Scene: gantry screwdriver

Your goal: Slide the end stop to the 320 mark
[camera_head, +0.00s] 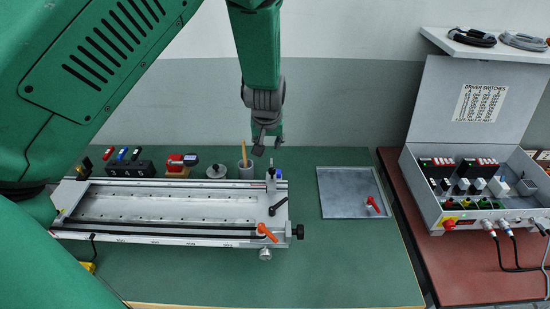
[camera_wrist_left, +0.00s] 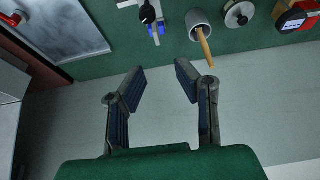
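A long silver rail fixture (camera_head: 160,206) lies on the green table, with a marked scale strip (camera_head: 150,240) along its front edge; the numbers are too small to read. An orange lever (camera_head: 267,232) and a black lever (camera_head: 279,205) sit at its right end. A small upright piece with blue parts (camera_head: 271,178) stands at the back right corner. I cannot tell which of these belongs to the end stop. My left gripper (camera_head: 267,141) hangs above and behind that corner, apart from everything. The left wrist view shows its fingers (camera_wrist_left: 161,80) spread and empty. My right gripper is not visible.
Behind the rail stand a grey cup with a wooden stick (camera_head: 246,170), a round grey weight (camera_head: 216,171) and a red device (camera_head: 182,162). A metal tray (camera_head: 345,205) with a red-handled item lies right. A driver switch box (camera_head: 470,140) stands farther right. The front right table is clear.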

